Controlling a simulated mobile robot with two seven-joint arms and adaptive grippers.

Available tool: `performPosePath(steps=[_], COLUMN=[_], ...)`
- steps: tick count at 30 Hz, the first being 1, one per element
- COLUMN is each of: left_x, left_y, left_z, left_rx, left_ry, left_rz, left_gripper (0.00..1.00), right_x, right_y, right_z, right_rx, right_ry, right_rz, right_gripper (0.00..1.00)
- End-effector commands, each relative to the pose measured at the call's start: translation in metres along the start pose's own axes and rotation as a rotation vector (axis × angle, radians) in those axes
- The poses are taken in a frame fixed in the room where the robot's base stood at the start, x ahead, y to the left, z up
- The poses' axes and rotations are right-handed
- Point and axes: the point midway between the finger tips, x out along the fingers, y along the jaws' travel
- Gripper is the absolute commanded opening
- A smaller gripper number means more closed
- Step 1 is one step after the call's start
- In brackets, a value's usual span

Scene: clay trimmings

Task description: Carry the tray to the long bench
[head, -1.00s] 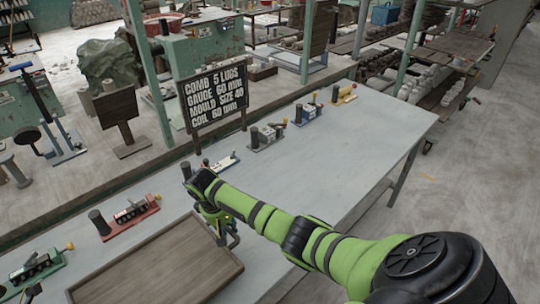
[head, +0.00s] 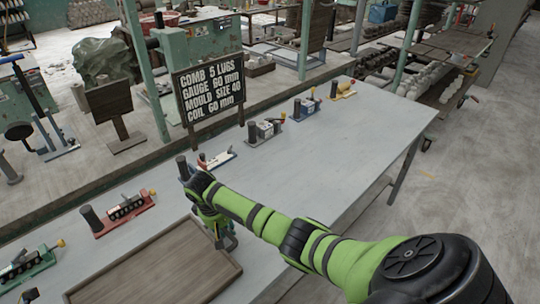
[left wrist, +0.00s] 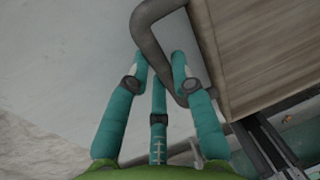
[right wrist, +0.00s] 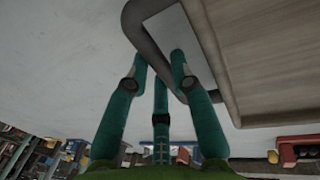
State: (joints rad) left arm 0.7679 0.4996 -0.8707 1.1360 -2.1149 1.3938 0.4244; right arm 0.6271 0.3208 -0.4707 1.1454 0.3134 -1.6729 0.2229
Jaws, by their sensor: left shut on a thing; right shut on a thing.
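The brown wooden tray (head: 150,275) is at the lower left of the head view, in front of a long grey bench top (head: 330,150); its near part is cut off. Its bare surface looks empty. My right gripper (head: 222,238) is at its right end, and in the right wrist view its fingers (right wrist: 160,68) are closed around the dark tray handle (right wrist: 140,25). In the left wrist view my left gripper (left wrist: 160,68) is closed around the other handle (left wrist: 150,30). The left gripper is outside the head view. I cannot tell the gap between tray and bench.
A black sign (head: 210,88) stands behind. The bench's middle and right are clear.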

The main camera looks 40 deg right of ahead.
Motion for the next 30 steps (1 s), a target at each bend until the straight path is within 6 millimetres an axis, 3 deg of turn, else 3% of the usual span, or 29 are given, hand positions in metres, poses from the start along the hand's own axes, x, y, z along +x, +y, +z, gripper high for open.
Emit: performPosePath(steps=[4, 5, 6, 19, 30], left_x=[0.012, 0.009, 0.008, 0.001, -0.072], left_y=[0.001, 0.000, 0.000, 0.002, 0.001], left_z=[0.001, 0.000, 0.000, 0.001, 0.001], left_rx=[0.002, 0.002, 0.001, 0.001, 0.002], left_ry=[-0.002, -0.001, 0.000, -0.003, -0.005], left_rz=[-0.004, -0.003, -0.003, 0.000, -0.001], left_gripper=[0.00, 0.36, 0.47, 0.47, 0.47], right_x=[0.011, 0.008, 0.008, 0.008, 0.008], right_y=[-0.004, -0.003, -0.003, -0.002, -0.002], right_z=[-0.001, -0.001, 0.000, 0.000, 0.000], right_rx=[-0.001, -0.001, -0.001, 0.000, 0.000], right_ry=[0.003, 0.002, 0.001, 0.000, 0.000], right_rz=[-0.002, -0.002, -0.002, 0.000, 0.000], right_gripper=[0.00, 0.36, 0.47, 0.47, 0.47])
